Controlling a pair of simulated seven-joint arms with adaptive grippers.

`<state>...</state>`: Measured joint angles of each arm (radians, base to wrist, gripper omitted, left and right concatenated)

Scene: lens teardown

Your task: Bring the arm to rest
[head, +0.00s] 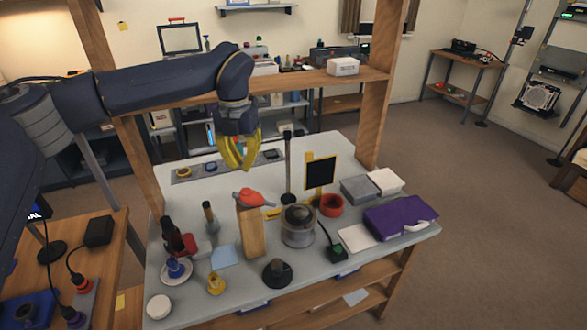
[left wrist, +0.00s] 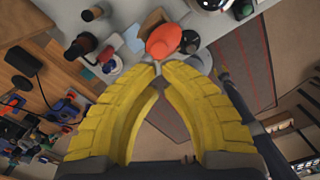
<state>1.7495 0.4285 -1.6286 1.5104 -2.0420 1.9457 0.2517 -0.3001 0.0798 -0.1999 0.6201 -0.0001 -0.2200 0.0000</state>
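My left arm (head: 165,86) reaches in from the left across the wooden frame. My left gripper (head: 243,167) has yellow fingers and hangs above the back part of the grey table (head: 320,148). In the left wrist view the fingertips of the left gripper (left wrist: 160,66) come together with nothing visible between them. The gripper is apart from the things on the table. A red-orange object (head: 255,199) sits on top of an upright wooden block (head: 250,232); it also shows beyond the fingertips in the left wrist view (left wrist: 163,40).
A silver, dark-topped cylinder (head: 298,232), a black panel on a yellow stand (head: 321,173), a red ring (head: 331,207) and a purple case (head: 395,218) stand on the table. Wooden posts (head: 378,95) and a shelf (head: 305,82) frame its back. Open floor (head: 490,220) lies right.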

